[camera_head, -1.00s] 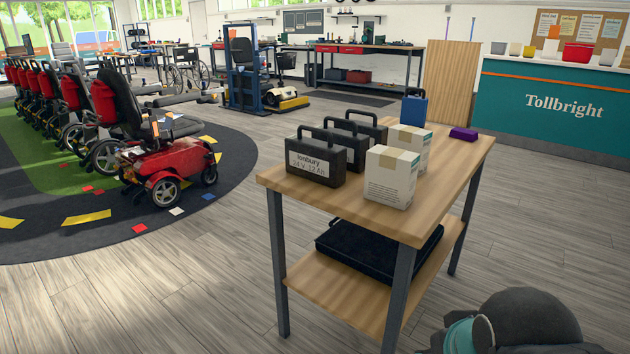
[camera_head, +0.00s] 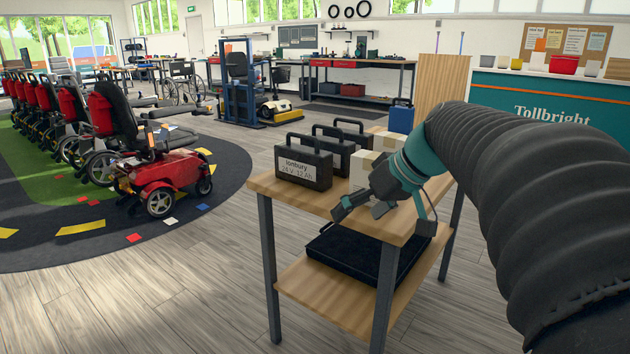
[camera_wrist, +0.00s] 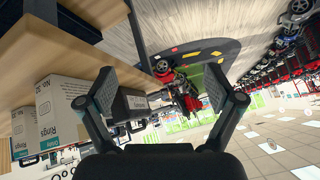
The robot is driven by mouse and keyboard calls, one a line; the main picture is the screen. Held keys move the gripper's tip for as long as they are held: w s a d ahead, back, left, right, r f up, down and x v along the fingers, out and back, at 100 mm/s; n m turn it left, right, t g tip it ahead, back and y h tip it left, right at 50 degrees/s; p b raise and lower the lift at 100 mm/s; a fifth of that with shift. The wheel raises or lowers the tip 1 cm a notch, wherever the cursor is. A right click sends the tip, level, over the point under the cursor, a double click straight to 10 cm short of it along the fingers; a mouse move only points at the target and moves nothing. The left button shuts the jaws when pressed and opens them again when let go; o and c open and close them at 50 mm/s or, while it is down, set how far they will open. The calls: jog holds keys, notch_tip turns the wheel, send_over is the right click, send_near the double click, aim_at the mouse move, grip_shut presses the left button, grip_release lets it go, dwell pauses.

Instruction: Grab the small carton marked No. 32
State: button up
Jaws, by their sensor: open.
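Two small white cartons with tan tape stand on the wooden table. The nearer carton (camera_head: 360,172) is partly covered by my gripper (camera_head: 362,208); the farther carton (camera_head: 388,141) is partly hidden by my arm. In the wrist view both are at the left: the larger-looking carton (camera_wrist: 68,108) shows "Rings" and what looks like "No. 32", and the other carton (camera_wrist: 18,130) also shows "Rings", its number too small to read surely. My gripper (camera_wrist: 160,92) is open, fingers wide apart, with no carton between them. It is at the table's front edge, beside the nearer carton.
Several black handled battery cases (camera_head: 303,163) stand left of the cartons, one labelled Ionbury. A blue handled case (camera_head: 400,117) is at the table's back. A black flat case (camera_head: 345,255) lies on the lower shelf. Open floor (camera_head: 170,290) lies to the left.

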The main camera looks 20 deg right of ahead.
jog(key=w+d+r+n+t+y, duration=0.2)
jog(key=w+d+r, duration=0.2)
jog(key=w+d, duration=0.55)
jog(key=n+t+y, duration=0.2)
jog(key=n, duration=0.1)
send_near(376, 156)
jog(key=x, duration=0.4)
jog(key=shift+w+f+b, duration=0.25)
jog(key=shift+f+b, duration=0.05)
jog(key=shift+f, duration=0.3)
jog(key=shift+t, duration=0.3)
jog(key=x, duration=0.4)
jog(key=shift+s+a, duration=0.1)
jog(key=shift+a, duration=0.25)
jog(key=shift+w+a+f, duration=0.3)
jog(key=shift+w, duration=0.1)
grip_shut()
